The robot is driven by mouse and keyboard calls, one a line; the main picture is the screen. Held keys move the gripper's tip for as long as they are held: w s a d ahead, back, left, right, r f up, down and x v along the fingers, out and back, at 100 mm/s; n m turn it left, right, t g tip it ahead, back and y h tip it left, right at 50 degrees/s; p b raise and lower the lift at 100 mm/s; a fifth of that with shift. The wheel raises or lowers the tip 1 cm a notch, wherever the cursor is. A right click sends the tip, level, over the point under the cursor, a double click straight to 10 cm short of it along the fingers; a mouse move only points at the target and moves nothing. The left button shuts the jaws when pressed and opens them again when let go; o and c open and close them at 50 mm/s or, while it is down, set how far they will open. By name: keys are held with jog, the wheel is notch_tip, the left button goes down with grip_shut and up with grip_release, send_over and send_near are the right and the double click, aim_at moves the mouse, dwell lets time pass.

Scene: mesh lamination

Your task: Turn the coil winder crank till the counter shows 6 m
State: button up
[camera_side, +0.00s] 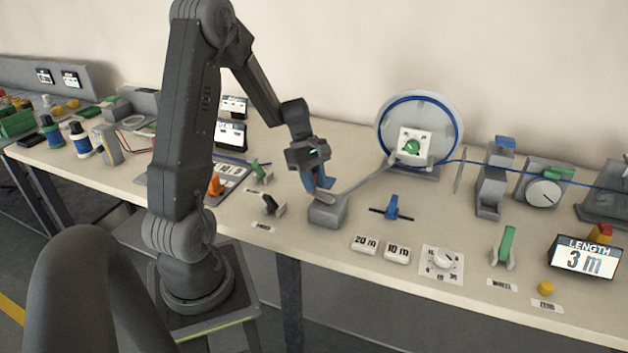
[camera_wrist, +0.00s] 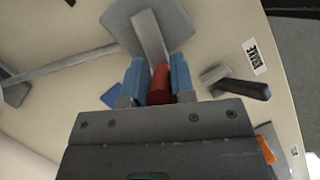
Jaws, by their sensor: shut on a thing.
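The winder's grey pedestal (camera_side: 327,214) stands near the table's front, with a long grey shaft (camera_side: 365,180) running to the coil wheel (camera_side: 455,115), which carries blue cable. In the wrist view a flat grey crank arm (camera_wrist: 150,38) ends at a red handle (camera_wrist: 160,88). My gripper (camera_side: 309,182) is shut on this handle, with blue fingers on both sides of it; it also shows in the wrist view (camera_wrist: 158,75). The handle is hidden in the side view. The length counter (camera_side: 584,258) at the right reads 3 m.
A black lever (camera_side: 270,205) stands close left of the pedestal and shows near my gripper in the wrist view (camera_wrist: 245,86). A blue lever (camera_side: 391,207), the 20 m and 10 m buttons (camera_side: 365,245), a white dial (camera_side: 441,263), a green lever (camera_side: 506,245) and a yellow button (camera_side: 546,287) lie rightward.

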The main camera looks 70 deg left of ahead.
grip_shut()
jog(key=m, duration=0.1)
jog(key=w+m+g, duration=0.1)
jog(key=m, duration=0.2)
jog(key=shift+w+a+g, duration=0.3)
jog(key=shift+w, duration=0.05)
jog(key=m, duration=0.1)
jog(key=w+m+g, duration=0.1)
jog(key=m, duration=0.2)
jog(key=shift+w, duration=0.25)
jog(key=m, duration=0.1)
jog(key=w+m+g+y, duration=0.1)
jog(key=shift+d+m, duration=0.2)
jog(key=shift+m, duration=0.2)
jog(key=m, duration=0.2)
jog(key=w+d+m+g+y, duration=0.1)
jog(key=m, duration=0.2)
jog(key=shift+w+d+m+g+y, duration=0.2)
jog(key=shift+w+m+g+y, duration=0.1)
jog(key=shift+w, duration=0.05)
jog(key=shift+w+d+m+y, duration=0.1)
jog(key=shift+d+m+y, duration=0.2)
jog(key=shift+m, duration=0.55)
jog(key=shift+w+d+m+y, duration=0.15)
jog(key=shift+d+m+y, duration=0.15)
jog(key=shift+m, duration=0.5)
jog(key=shift+w+d+m+y, duration=0.1)
jog(key=shift+d+m+y, duration=0.2)
jog(key=shift+m, duration=0.55)
